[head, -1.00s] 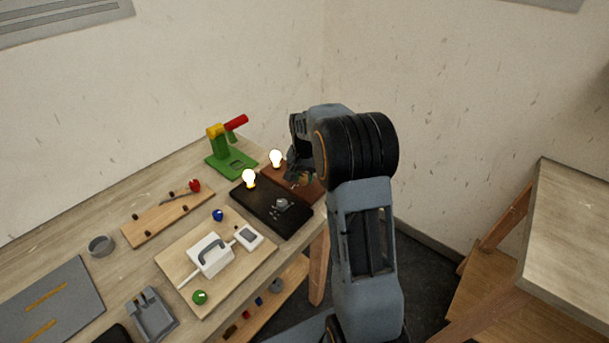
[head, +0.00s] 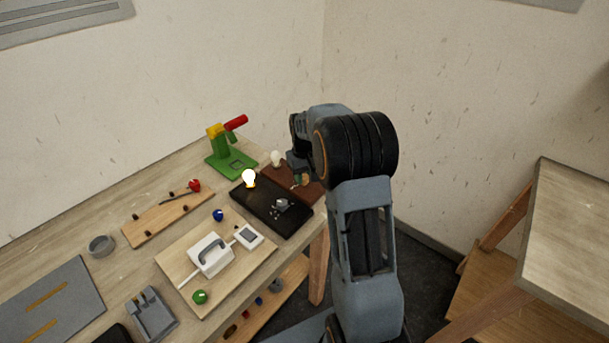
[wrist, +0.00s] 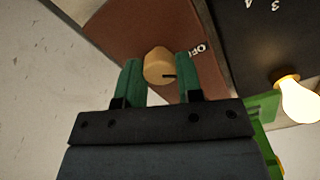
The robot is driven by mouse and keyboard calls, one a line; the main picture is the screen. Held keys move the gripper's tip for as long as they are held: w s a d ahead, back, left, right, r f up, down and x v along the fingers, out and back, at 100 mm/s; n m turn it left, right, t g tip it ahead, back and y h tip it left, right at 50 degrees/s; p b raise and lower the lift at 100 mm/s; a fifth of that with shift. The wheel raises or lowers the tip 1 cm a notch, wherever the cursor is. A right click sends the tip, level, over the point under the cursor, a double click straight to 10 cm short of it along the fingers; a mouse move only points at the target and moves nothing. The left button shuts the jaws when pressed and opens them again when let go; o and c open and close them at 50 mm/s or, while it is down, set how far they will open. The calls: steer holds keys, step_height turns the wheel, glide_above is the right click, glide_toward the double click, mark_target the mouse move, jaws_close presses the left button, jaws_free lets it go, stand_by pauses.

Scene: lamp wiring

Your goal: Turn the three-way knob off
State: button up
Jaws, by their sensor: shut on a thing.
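The pointer line faces right in that picture. My gripper (wrist: 158,72) has its green fingers on either side of the knob, shut on it. In the head view my gripper (head: 298,180) is over the brown board (head: 277,174) and mostly hides the knob. The white bulb (head: 276,158) on this board is unlit.
A black board (head: 262,213) with a grey knob (head: 282,203) and a lit bulb (head: 249,178) lies right beside the brown one. A green stand (head: 220,153) with a red arm is behind left. A wooden board with a white device (head: 210,254) lies in front.

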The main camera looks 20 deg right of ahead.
mark_target(305, 178)
stand_by(0.4)
steer(key=o, duration=0.9)
step_height(305, 178, up, 14)
steer(key=shift+f, duration=0.1)
stand_by(0.7)
steer(key=s+a+f+t, duration=0.1)
steer(key=s+a, duration=0.2)
steer(key=s, duration=0.4)
steer(key=s+a+f+t, duration=0.1)
steer(key=s+a, duration=0.3)
steer(key=s, duration=0.4)
steer(key=s+a+f+t, duration=0.1)
steer(key=s+a+f, duration=0.1)
steer(key=s, duration=0.5)
steer(key=shift+s+a+f+t, duration=0.15)
steer(key=shift+a+t, duration=0.15)
steer(key=shift+a, duration=0.55)
